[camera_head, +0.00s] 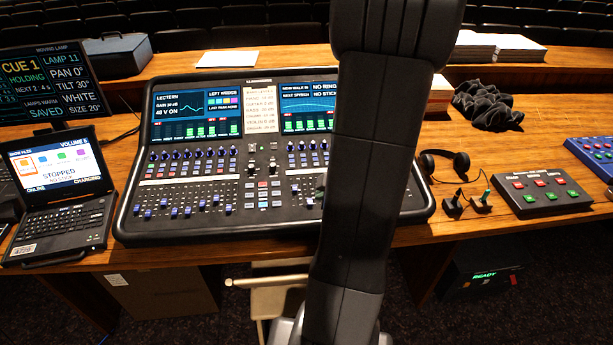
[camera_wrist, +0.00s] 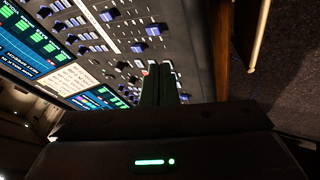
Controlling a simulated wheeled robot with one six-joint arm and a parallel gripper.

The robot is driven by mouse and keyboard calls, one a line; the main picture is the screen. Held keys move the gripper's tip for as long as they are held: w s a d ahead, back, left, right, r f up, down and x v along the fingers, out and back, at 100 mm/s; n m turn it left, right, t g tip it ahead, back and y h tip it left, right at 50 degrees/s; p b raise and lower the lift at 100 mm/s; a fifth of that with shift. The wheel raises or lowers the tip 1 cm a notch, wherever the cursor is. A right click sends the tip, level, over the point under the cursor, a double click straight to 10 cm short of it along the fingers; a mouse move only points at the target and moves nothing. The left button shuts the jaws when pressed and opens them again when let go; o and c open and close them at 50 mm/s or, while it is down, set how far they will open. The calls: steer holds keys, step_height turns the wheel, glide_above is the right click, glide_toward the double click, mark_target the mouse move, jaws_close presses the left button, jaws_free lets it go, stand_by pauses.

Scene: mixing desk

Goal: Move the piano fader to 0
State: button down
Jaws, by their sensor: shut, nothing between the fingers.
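The mixing desk (camera_head: 190,228) stands on the wooden table, with rows of knobs and blue-capped faders (camera_head: 175,212) along its front. I cannot read which fader is the piano one; part of the desk's right side is hidden behind my arm. In the wrist view the desk surface (camera_wrist: 118,62) is seen turned sideways, with blue fader caps (camera_wrist: 153,30) above my gripper. My gripper (camera_wrist: 160,68) is shut and empty, its fingertips at or just above small pale caps on the desk. I cannot tell whether they touch.
A laptop (camera_head: 62,190) and a dark monitor (camera_head: 45,85) stand at the left. A headset (camera_head: 461,161), a button box (camera_head: 540,190) and black cloth (camera_head: 487,105) lie at the right. The table's front edge (camera_wrist: 222,40) runs near the gripper, with a pale rail (camera_wrist: 259,35) beyond.

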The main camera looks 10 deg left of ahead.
mark_target(295, 207)
steer(key=shift+a+f+n+g+y+b, duration=0.3)
steer(key=shift+a+f+n+y, duration=0.1)
steer(key=shift+a+f, duration=0.4)
steer(key=b+x, duration=0.4)
steer(key=x, duration=0.5)
steer(key=shift+f, duration=0.1)
steer(key=w, duration=0.1)
steer(key=w+p, duration=0.1)
steer(key=w+r, duration=0.1)
steer(key=shift+w+a, duration=0.2)
steer(key=shift+a, duration=0.2)
steer(key=shift+w+a+p, duration=0.1)
steer(key=shift+w+p, duration=0.15)
steer(key=shift+p, duration=0.1)
